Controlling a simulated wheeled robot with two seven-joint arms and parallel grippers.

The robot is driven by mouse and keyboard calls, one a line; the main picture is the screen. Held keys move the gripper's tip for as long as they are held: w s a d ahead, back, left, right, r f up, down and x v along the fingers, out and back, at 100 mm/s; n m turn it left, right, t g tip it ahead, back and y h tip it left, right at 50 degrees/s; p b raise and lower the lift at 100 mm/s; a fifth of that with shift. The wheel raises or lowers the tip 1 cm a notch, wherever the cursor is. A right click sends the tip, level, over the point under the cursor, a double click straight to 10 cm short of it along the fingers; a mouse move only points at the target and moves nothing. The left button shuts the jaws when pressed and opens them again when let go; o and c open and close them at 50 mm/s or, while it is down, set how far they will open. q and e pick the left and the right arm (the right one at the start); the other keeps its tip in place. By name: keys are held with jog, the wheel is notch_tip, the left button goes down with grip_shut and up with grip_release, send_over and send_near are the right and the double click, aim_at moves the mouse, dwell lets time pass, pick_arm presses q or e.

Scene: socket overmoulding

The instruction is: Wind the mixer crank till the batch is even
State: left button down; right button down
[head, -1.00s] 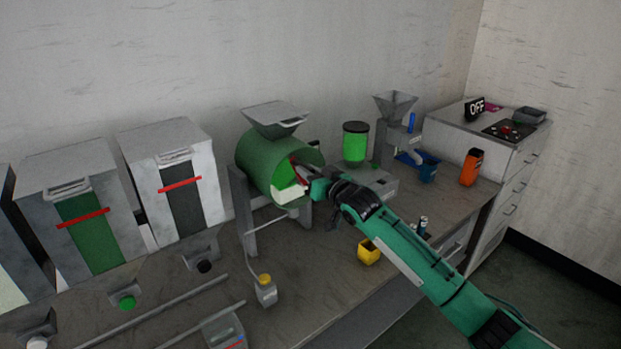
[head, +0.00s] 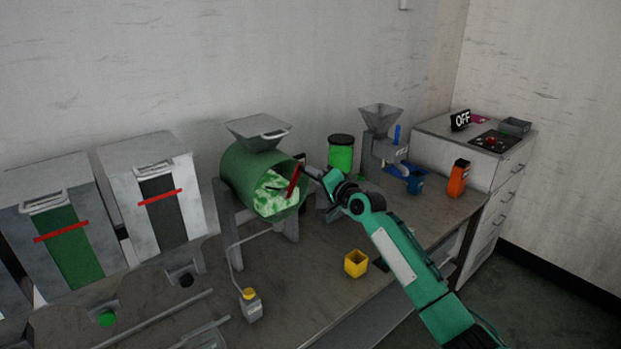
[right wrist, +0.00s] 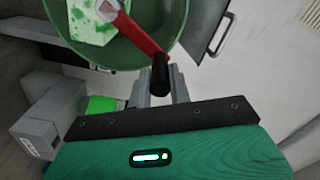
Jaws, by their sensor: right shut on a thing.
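The mixer is a green drum (head: 243,178) on a grey stand, its open mouth facing me. The batch (head: 270,195) inside is uneven, with mottled green and white patches; it also shows in the right wrist view (right wrist: 90,22). The red crank (head: 293,183) crosses the drum mouth and tilts up to the right. In the right wrist view the red crank arm (right wrist: 141,33) ends in a black knob (right wrist: 160,75). My right gripper (head: 312,172) is shut on that crank knob, at the drum's right side. My left gripper is not in view.
A grey hopper (head: 258,131) tops the drum. A yellow-capped bottle (head: 251,306) and a yellow cup (head: 356,263) stand in front. A green jar (head: 341,155), a small funnel machine (head: 382,140) and an orange container (head: 458,178) are to the right. Bins (head: 153,192) stand left.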

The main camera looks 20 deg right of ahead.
jog(key=w+d+f+m, duration=0.1)
jog(key=d+f+m, duration=0.2)
jog(key=f+m, duration=0.9)
jog(key=shift+d+f+m+p, duration=0.15)
jog(key=shift+f+m+p, duration=0.2)
jog(key=shift+m, duration=2.35)
jog(key=c, duration=1.3)
grip_release()
